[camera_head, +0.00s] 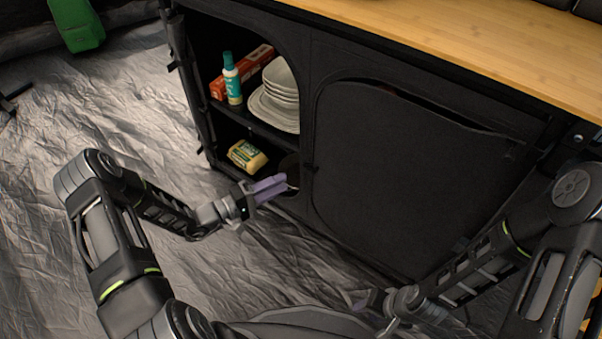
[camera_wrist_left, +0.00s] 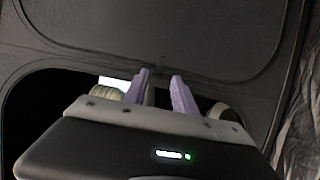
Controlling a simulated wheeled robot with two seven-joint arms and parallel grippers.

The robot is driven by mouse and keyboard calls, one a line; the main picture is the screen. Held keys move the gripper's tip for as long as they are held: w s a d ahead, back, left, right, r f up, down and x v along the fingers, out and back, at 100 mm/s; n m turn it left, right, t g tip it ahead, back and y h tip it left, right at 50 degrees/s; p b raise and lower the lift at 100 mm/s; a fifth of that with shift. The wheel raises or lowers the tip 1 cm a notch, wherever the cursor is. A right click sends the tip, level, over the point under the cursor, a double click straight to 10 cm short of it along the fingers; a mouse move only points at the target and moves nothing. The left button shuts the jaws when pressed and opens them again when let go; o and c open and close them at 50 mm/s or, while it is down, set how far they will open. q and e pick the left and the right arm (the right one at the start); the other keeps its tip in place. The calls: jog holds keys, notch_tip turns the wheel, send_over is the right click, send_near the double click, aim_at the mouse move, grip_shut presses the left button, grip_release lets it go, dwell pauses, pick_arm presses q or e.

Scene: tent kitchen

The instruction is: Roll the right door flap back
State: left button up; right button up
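The right door flap (camera_head: 400,170) is a black fabric panel covering the right compartment of the black cabinet. Its top edge sags away from the frame and leaves a dark gap. My left gripper (camera_head: 284,185), with purple fingers, is at the lower part of the open left compartment, left of the flap's edge. In the left wrist view the two fingers (camera_wrist_left: 160,88) stand apart with nothing visible between them, and dark fabric lies beyond. My right gripper (camera_head: 366,302) is low in front of the flap's bottom; its fingers are too small to judge.
The open left compartment holds stacked white plates (camera_head: 275,98), a teal-capped bottle (camera_head: 232,82), a red box (camera_head: 257,62) and a yellow package (camera_head: 247,156). A wooden countertop (camera_head: 480,35) lies above. The crinkled grey floor (camera_head: 110,110) at left is largely clear.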

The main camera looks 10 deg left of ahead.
aim_at(319, 165)
pick_arm(q)
jog(key=b+x, duration=0.1)
jog(key=x, duration=0.6)
jog(key=shift+w+d+b, duration=0.2)
jog(key=shift+w+b, duration=0.05)
jog(key=shift+b, duration=0.15)
jog(key=shift+c, duration=0.2)
grip_shut()
jog(key=shift+f, duration=0.1)
dwell(0.7)
